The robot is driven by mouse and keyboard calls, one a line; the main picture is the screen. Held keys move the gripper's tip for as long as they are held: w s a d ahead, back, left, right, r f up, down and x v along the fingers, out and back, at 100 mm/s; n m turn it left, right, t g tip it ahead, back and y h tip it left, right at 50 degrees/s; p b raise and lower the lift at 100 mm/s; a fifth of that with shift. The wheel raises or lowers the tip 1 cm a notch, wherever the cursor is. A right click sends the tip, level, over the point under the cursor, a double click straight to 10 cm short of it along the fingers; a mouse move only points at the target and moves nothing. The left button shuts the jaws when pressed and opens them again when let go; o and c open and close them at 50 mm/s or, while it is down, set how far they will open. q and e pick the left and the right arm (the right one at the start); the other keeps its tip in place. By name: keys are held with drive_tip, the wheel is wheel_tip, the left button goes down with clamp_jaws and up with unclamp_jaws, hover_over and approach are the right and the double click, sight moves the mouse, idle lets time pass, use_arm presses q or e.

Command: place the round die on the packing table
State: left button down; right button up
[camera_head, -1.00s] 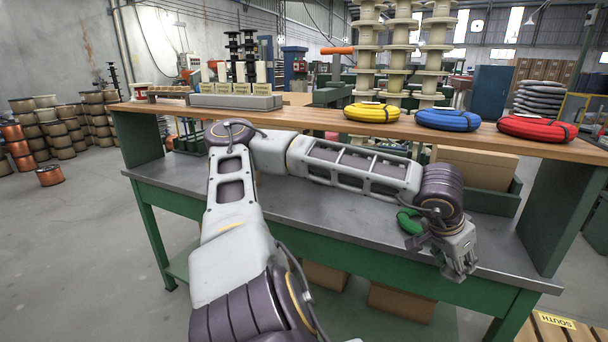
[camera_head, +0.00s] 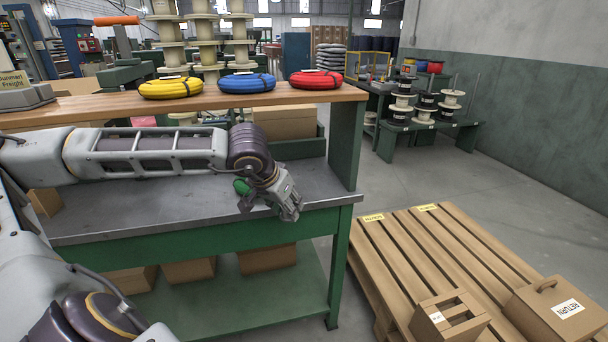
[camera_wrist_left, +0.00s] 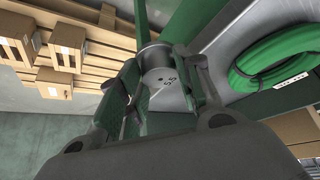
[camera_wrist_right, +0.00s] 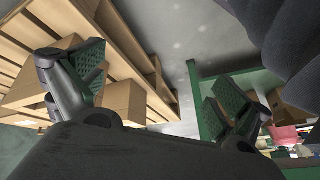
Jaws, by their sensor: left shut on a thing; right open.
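The round die (camera_wrist_left: 158,74), a short grey metal cylinder with dark marks on its face, is between the fingers of my left gripper (camera_wrist_left: 165,95) in the left wrist view. That gripper is shut on it. In the head view my left gripper (camera_head: 289,207) hangs at the front edge of the green workbench with a grey metal top (camera_head: 130,204), near its right end; the die cannot be made out there. My right gripper (camera_wrist_right: 150,95) is open and empty in the right wrist view. I cannot tell which table is the packing table.
A green coil (camera_wrist_left: 275,62) lies on the bench beside my left gripper. Yellow (camera_head: 171,88), blue (camera_head: 247,83) and red (camera_head: 316,79) coils sit on the upper shelf. A wooden pallet (camera_head: 440,250) with cartons, one marked RETURN (camera_head: 560,310), stands at right. Spools stand on a bench (camera_head: 440,124) behind.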

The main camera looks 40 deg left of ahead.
use_arm(q)
drive_tip(key=shift+w, duration=0.15)
use_arm(e)
drive_tip(key=shift+r, duration=0.1)
use_arm(q)
drive_tip(key=shift+w+p, duration=0.3)
drive_tip(key=shift+w, duration=0.65)
drive_tip(key=shift+w+a+p, duration=0.15)
drive_tip(key=shift+w+p, duration=0.1)
drive_tip(key=shift+w, duration=0.75)
drive_tip(key=shift+w+a+p, duration=0.1)
drive_tip(key=shift+w+p, duration=0.1)
drive_tip(key=shift+w, duration=0.75)
drive_tip(key=shift+w+a, duration=0.1)
drive_tip(key=shift+w, duration=1.55)
drive_tip(key=shift+w+a, duration=0.1)
drive_tip(key=shift+w, duration=1.2)
drive_tip(key=shift+w+a, duration=0.15)
drive_tip(key=shift+w, duration=0.85)
use_arm(e)
drive_tip(key=shift+s+d+r+g+h, duration=0.15)
drive_tip(key=shift+d+r, duration=0.1)
drive_tip(key=shift+r, duration=0.55)
drive_tip(key=shift+w+d+r+g+h, duration=0.1)
drive_tip(key=shift+d+r+g+h, duration=0.1)
drive_tip(key=shift+r, duration=0.55)
use_arm(q)
drive_tip(key=shift+w, duration=0.15)
use_arm(e)
drive_tip(key=shift+s, duration=0.1)
